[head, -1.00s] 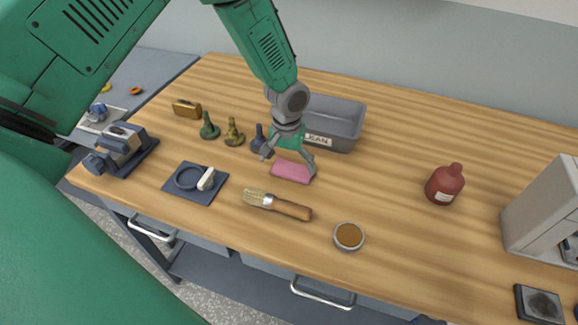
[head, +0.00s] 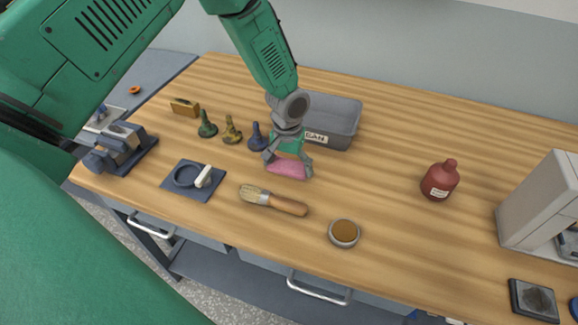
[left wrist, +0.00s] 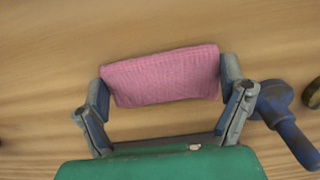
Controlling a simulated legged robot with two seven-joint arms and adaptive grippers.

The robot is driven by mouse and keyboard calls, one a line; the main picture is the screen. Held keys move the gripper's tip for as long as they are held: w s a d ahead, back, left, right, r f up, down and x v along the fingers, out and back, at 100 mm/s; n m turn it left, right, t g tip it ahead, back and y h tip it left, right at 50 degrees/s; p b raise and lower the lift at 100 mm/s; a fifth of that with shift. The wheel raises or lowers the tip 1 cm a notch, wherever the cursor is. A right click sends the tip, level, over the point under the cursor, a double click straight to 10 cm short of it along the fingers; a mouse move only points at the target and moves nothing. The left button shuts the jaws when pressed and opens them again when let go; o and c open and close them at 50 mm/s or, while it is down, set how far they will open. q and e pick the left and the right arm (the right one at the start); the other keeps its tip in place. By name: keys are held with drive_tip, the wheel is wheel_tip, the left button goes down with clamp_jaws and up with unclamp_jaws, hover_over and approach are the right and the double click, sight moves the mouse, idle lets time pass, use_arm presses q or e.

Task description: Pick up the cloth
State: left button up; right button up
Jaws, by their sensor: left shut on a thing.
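The pink cloth (head: 288,170) lies at the middle of the wooden bench, in front of the grey bin. It also shows in the left wrist view (left wrist: 162,76) as a folded, textured pad between the two fingers. My left gripper (head: 288,166) is shut on the cloth from above, with one finger at each end of it. In the left wrist view the fingertips (left wrist: 165,85) press on its left and right ends. I cannot tell whether the cloth is clear of the bench. My right gripper is not in view.
The grey bin (head: 347,112) stands just behind. A blue bobbin-like piece (head: 257,137) stands close at left, also in the left wrist view (left wrist: 285,118). A brush (head: 274,201) and a round tin (head: 344,232) lie in front. A red bottle (head: 439,180) stands right; bench between is clear.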

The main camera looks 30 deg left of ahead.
sight(289, 165)
use_arm(q)
drive_tip(key=shift+s+d+f, duration=0.1)
drive_tip(key=shift+s, duration=0.05)
wheel_tip(289, 165, up, 10)
drive_tip(key=shift+r+b, duration=0.1)
drive_tip(key=shift+b, duration=0.4)
idle(0.3)
